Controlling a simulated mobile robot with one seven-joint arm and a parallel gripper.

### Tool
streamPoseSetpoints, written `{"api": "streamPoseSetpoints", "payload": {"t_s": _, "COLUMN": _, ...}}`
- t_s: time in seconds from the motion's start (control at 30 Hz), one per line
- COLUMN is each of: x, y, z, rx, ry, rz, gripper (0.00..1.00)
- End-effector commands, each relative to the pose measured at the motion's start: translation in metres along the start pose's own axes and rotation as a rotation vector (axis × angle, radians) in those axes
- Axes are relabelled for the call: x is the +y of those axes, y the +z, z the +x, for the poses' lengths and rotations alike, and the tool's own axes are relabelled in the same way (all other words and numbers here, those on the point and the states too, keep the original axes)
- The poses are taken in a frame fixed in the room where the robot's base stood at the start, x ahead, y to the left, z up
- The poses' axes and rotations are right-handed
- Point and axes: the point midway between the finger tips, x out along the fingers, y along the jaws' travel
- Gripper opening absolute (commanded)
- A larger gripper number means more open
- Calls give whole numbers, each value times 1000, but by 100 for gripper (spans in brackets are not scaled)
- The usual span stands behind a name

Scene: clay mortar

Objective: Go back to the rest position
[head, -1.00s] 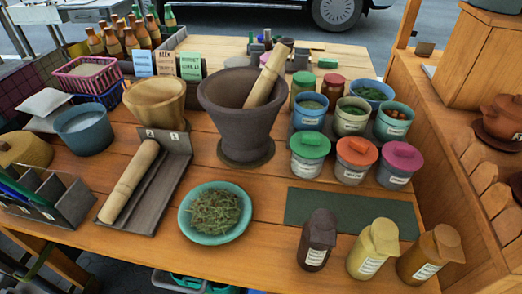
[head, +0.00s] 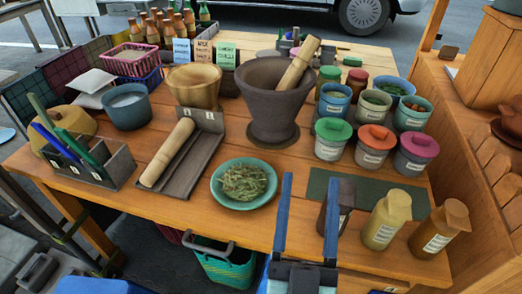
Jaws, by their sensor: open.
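My gripper (head: 309,182) shows at the lower middle of the head view. Its two blue fingers are parallel and well apart, with nothing held between them. It appears over the table's front edge, beside a dark brown bottle (head: 345,198) that is partly covered by the right finger. The dark clay mortar (head: 270,105) stands upright on the wooden table (head: 215,212), with a wooden pestle (head: 298,65) leaning in it toward the right. Another pestle (head: 167,153) lies in a grey tray (head: 205,160).
A teal bowl of herbs (head: 244,184) sits left of my gripper. Yellow (head: 386,221) and brown (head: 440,230) bottles stand on the right. Lidded jars (head: 332,139) are behind the green mat (head: 318,185). A green crate (head: 225,268) is below the table edge.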

Motion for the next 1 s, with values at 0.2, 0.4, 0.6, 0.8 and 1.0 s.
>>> {"api": "streamPoseSetpoints", "payload": {"t_s": 0.2, "x": -29, "y": -83, "z": 100, "rx": 91, "ry": -52, "rz": 33, "gripper": 60}}
{"api": "streamPoseSetpoints", "payload": {"t_s": 0.4, "x": -51, "y": -170, "z": 150, "rx": 150, "ry": -91, "rz": 58, "gripper": 60}}
{"api": "streamPoseSetpoints", "payload": {"t_s": 0.6, "x": -63, "y": -243, "z": 168, "rx": 196, "ry": -115, "rz": 76, "gripper": 60}}
{"api": "streamPoseSetpoints", "payload": {"t_s": 0.8, "x": -69, "y": -302, "z": 179, "rx": 217, "ry": -128, "rz": 87, "gripper": 60}}
{"api": "streamPoseSetpoints", "payload": {"t_s": 1.0, "x": -70, "y": -337, "z": 205, "rx": 213, "ry": -128, "rz": 86, "gripper": 60}}
